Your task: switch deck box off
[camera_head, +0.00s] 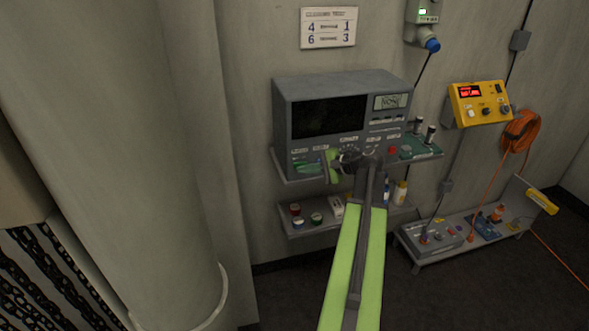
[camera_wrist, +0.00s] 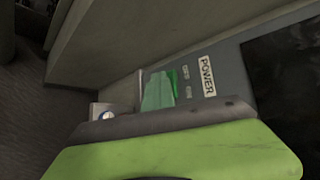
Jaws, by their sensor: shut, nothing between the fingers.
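A grey box with a dark screen (camera_head: 329,118) stands on a wall shelf in the head view; I take it for the deck box, but no name on it is readable. A white POWER label (camera_wrist: 206,76) shows on its face in the wrist view. Small labels and a green translucent part (camera_wrist: 158,92) sit beside it; whether that part is a switch or cover is unclear. My gripper (camera_head: 333,166) is shut and empty at the box's lower front. In the wrist view its dark finger covers what lies just below the green part, so contact cannot be told.
A yellow box (camera_head: 481,103) with a red display hangs on the wall at right, beside a coiled orange cable (camera_head: 521,133). A lower shelf (camera_head: 300,231) holds small containers. A floor bench (camera_head: 440,250) carries several devices. A large pale column (camera_head: 115,150) fills the left.

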